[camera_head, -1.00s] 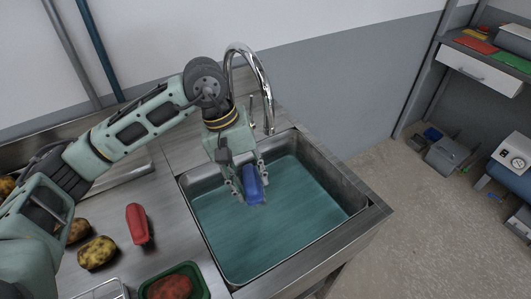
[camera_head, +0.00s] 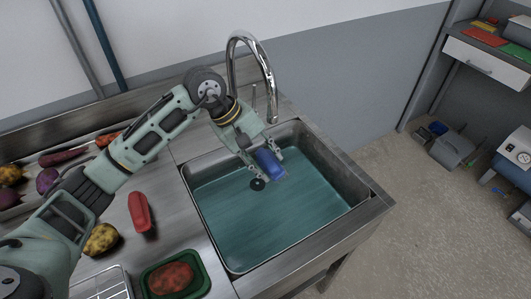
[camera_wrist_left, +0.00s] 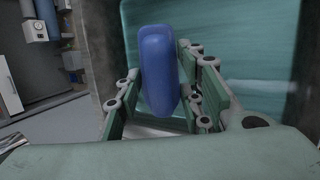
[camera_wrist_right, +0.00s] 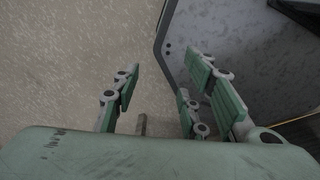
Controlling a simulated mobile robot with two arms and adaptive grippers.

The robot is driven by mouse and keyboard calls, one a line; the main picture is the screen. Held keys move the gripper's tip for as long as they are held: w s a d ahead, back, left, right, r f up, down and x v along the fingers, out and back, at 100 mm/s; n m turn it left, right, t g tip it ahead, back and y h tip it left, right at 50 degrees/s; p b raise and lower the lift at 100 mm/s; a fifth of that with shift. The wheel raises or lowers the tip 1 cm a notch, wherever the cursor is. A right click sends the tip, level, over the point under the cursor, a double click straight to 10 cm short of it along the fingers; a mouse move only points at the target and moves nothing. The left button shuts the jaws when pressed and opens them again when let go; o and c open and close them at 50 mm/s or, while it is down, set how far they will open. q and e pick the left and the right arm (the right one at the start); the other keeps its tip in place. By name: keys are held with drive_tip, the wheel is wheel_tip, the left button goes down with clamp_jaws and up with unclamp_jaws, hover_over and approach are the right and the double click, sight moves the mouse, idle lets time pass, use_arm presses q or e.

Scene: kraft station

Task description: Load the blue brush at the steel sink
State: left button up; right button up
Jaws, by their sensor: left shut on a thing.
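The blue brush (camera_head: 270,164) is held between the fingers of my left gripper (camera_head: 265,160), which is shut on it. In the left wrist view the brush (camera_wrist_left: 160,70) stands upright between the two fingers, and its underside is hidden. In the head view, brush and gripper are over the steel sink (camera_head: 232,267), which holds teal water (camera_head: 285,220). Whether the brush touches the water I cannot tell. My right gripper (camera_wrist_right: 168,85) shows only in its own wrist view. Its fingers are apart and empty, above the floor.
A chrome faucet (camera_head: 271,85) stands behind the sink, close to my left gripper. A red brush-like block (camera_head: 140,212), a green tray (camera_head: 203,285) holding a reddish potato (camera_head: 172,278), and a yellowish potato (camera_head: 101,239) are on the counter left of the sink. A grey wall is behind.

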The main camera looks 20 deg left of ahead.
use_arm(q)
drive_tip(key=shift+f+b, duration=4.3)
drive_tip(key=shift+f, duration=0.2)
drive_tip(key=shift+r+p, duration=0.9)
drive_tip(key=shift+r, duration=1.1)
drive_tip(key=shift+r+p, duration=1.35)
drive_tip(key=shift+r, duration=2.2)
